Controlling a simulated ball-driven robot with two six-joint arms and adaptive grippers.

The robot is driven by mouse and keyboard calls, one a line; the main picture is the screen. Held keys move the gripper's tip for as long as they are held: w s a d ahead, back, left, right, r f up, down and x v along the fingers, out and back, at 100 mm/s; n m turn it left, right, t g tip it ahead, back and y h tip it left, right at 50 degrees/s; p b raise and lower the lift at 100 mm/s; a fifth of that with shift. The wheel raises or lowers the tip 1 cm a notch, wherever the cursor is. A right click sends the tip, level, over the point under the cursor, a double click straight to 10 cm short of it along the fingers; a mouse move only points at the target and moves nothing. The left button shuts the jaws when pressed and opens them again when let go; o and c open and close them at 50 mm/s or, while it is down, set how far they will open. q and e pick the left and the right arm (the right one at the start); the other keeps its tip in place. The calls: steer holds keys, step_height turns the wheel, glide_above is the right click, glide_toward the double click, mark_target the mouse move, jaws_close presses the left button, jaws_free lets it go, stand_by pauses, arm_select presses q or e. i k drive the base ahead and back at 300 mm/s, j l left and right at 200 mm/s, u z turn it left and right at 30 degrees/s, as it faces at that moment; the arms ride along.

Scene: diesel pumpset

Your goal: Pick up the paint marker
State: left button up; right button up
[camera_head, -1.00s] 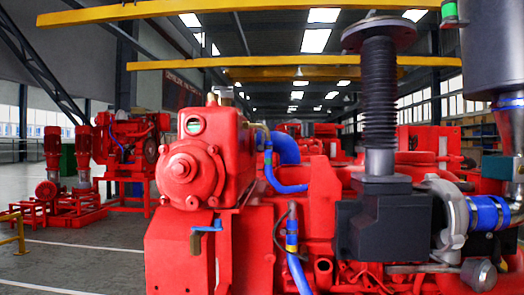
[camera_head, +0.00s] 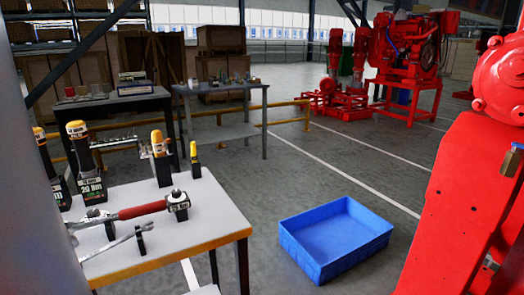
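I cannot make out the paint marker for certain. A slim yellow upright item (camera_head: 194,152) with a dark base stands near the back right edge of the near workbench (camera_head: 190,240); it may be the marker, but it is too small to tell. No gripper of mine shows in the head view.
On the near workbench lie a red-handled hammer (camera_head: 140,209) and a wrench (camera_head: 125,238), among several yellow-topped tools (camera_head: 86,165). A blue crate (camera_head: 330,245) sits on the floor. Other tables (camera_head: 220,88) stand behind. Red machinery (camera_head: 460,210) fills the right.

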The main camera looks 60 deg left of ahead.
mark_target(192, 145)
steer(key=u, duration=2.25)
